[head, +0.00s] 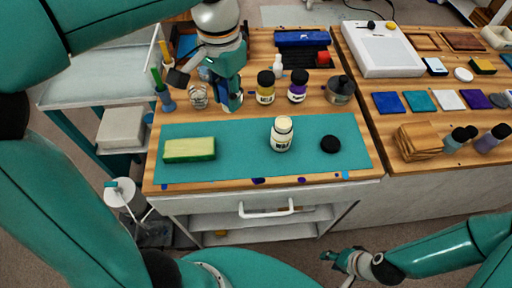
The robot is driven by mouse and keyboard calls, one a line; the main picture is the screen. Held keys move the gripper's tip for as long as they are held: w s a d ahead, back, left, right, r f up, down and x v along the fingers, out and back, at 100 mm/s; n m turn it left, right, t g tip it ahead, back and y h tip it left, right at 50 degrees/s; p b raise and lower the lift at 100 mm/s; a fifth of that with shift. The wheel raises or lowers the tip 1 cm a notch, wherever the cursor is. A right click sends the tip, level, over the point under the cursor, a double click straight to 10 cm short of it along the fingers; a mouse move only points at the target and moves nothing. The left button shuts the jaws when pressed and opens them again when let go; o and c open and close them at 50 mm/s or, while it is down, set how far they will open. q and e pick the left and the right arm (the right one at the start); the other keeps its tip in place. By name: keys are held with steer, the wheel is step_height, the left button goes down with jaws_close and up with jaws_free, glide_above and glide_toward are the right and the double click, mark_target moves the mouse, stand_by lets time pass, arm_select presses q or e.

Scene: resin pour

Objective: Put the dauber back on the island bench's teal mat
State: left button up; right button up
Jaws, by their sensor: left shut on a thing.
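The teal mat (240,165) lies along the front of the island bench (365,171). My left gripper (231,102) points down behind the mat's back edge, left of a yellow-labelled bottle. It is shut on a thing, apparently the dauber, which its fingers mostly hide. On the mat are a green and yellow sponge (190,149) at left, an open white bottle (282,134) in the middle and a black cap (330,144) at right. My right gripper (332,256) is low in front of the bench, clear of it; its finger gap is too small to read.
Behind the mat stand a glass jar (198,96), the yellow-labelled bottle (265,88), a purple-labelled bottle (298,87) and a grey container (340,89). Brushes stand in a blue holder (166,101) at left. Bare mat shows between sponge and white bottle, and along the front.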

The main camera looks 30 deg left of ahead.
arm_select(q)
steer(key=shift+s+a+f, duration=0.1)
steer(key=shift+s+f, duration=0.05)
steer(key=shift+s, duration=0.25)
step_height(320, 180, down, 19)
steer(key=shift+f+b, duration=0.1)
steer(key=shift+b, duration=0.55)
steer(key=shift+f, duration=0.1)
steer(key=o, duration=0.9)
steer(key=shift+o, duration=0.2)
